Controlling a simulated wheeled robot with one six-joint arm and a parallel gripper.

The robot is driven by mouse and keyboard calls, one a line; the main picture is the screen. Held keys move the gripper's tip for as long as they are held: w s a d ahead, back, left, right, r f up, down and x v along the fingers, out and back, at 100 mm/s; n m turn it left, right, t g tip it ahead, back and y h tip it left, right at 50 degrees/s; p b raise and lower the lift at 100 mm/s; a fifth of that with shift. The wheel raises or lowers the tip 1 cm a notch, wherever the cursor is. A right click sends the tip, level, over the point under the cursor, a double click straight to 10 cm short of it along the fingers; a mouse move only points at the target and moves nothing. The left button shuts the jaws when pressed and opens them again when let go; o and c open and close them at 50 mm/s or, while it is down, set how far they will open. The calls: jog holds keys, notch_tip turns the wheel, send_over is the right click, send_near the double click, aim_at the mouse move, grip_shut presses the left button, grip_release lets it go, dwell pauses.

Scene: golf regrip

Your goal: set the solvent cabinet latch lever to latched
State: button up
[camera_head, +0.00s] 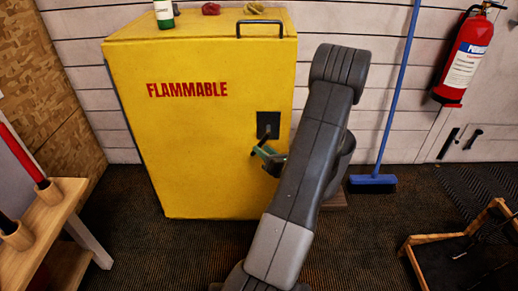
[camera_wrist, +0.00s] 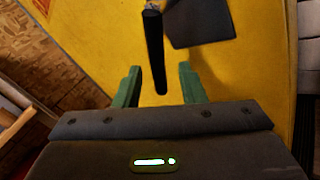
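The yellow solvent cabinet (camera_head: 190,130) stands against the wall with red FLAMMABLE lettering on its front. A black latch plate (camera_head: 268,124) is on the right side of its front, with a dark latch lever (camera_head: 262,138) angled down to the left in the head view. In the wrist view the black lever (camera_wrist: 154,55) lies between the green fingers of my gripper (camera_wrist: 156,88), with a visible gap on both sides. My gripper (camera_head: 264,154) is open at the lever and partly hidden by my arm in the head view.
A bottle (camera_head: 164,12) and small red and yellow items sit on the cabinet top, near a black handle (camera_head: 260,22). A blue broom (camera_head: 372,181) and red fire extinguisher (camera_head: 466,58) are to the right. A wooden bench (camera_head: 55,208) stands left.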

jog(key=shift+x, duration=1.55)
grip_shut()
jog(key=shift+a, duration=0.1)
